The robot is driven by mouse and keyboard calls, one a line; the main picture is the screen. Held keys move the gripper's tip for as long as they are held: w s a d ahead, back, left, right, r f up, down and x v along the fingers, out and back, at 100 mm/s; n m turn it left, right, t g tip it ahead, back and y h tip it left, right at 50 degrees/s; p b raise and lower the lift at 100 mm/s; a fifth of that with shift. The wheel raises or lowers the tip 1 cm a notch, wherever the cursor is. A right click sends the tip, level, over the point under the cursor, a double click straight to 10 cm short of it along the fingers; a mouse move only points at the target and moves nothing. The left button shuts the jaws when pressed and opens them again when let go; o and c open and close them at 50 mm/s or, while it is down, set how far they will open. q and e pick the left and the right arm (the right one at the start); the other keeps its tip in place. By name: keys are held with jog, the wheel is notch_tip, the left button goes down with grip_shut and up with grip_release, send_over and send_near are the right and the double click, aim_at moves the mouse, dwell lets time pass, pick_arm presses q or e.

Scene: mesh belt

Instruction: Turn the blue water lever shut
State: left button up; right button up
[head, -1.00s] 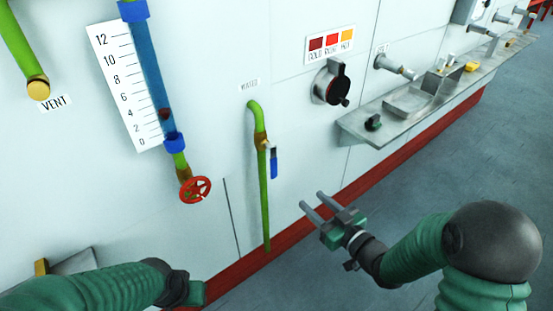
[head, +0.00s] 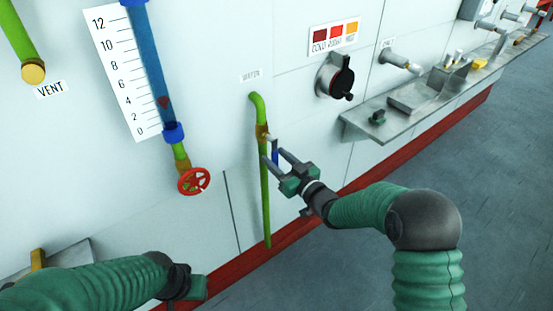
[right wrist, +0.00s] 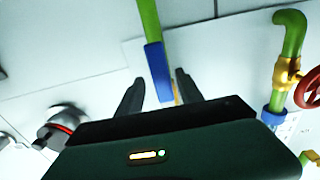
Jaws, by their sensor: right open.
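The blue water lever (head: 275,158) hangs down beside the brass valve (head: 262,132) on the green water pipe (head: 266,210), under the WATER label. My right gripper (head: 274,155) is open at the lever, its two fingers pointing at the wall and partly hiding the lever. In the right wrist view the blue lever (right wrist: 158,72) shows between the two open fingers (right wrist: 159,86); whether either finger touches it I cannot tell. My left gripper (head: 190,287) is low at the left, away from the lever, and its fingers are not clear.
A red handwheel (head: 193,181) sits below the blue sight tube (head: 148,65) with its scale, left of the pipe. A black dial (head: 338,78) and a metal shelf (head: 360,122) stick out at the right. The floor (head: 500,180) is clear.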

jog(key=shift+w+a, duration=0.2)
jog(key=shift+a, duration=0.4)
jog(key=shift+d, duration=0.35)
jog(key=c, duration=0.6)
grip_shut()
jog(key=shift+r, duration=0.1)
